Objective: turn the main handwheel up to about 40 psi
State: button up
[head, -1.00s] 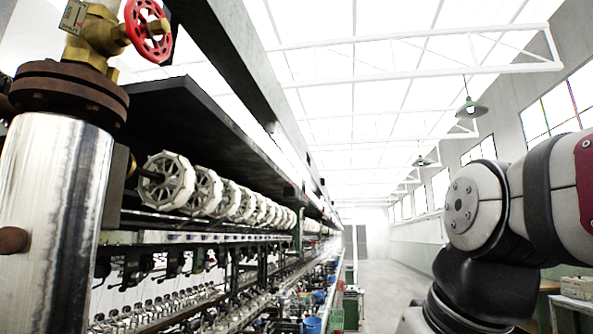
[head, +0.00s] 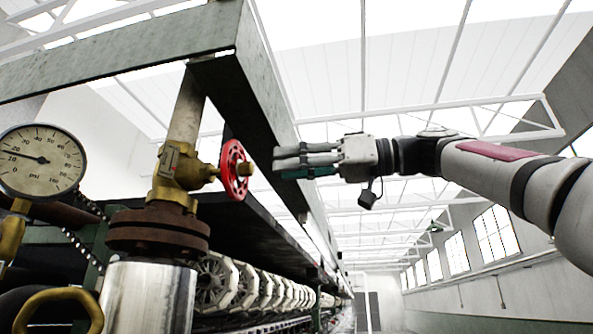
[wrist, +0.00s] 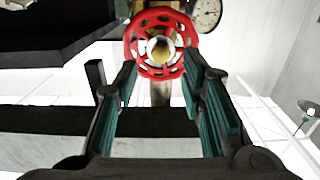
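The red handwheel (head: 235,170) sits on the stem of a brass valve (head: 180,170) left of centre in the head view. My gripper (head: 276,162) is just right of the wheel, pointing at its face, with a small gap visible. In the wrist view the handwheel (wrist: 161,44) lies straight ahead, around the line between the teal-padded fingertips. The fingers are spread open and hold nothing. The gauge (wrist: 207,12) is partly cut off in the wrist view.
A dark overhead beam (head: 250,90) runs close behind and above the wheel and gripper. A rusty flange (head: 158,231) and a shiny pipe (head: 148,295) stand below the valve. White reels (head: 245,285) line the machine. The right side is open room.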

aim_at(253, 169)
jog(key=a+p, duration=0.1)
jog(key=a, duration=0.2)
jog(key=a+p, duration=0.1)
jog(key=a, duration=0.1)
jog(key=shift+w+a+r+p, duration=0.2)
jog(key=shift+a+r+p, duration=0.05)
jog(key=shift+p, duration=0.05)
jog(key=shift+w+a+f, duration=0.1)
jog(key=shift+w+a, duration=0.1)
jog(key=shift+a, duration=0.3)
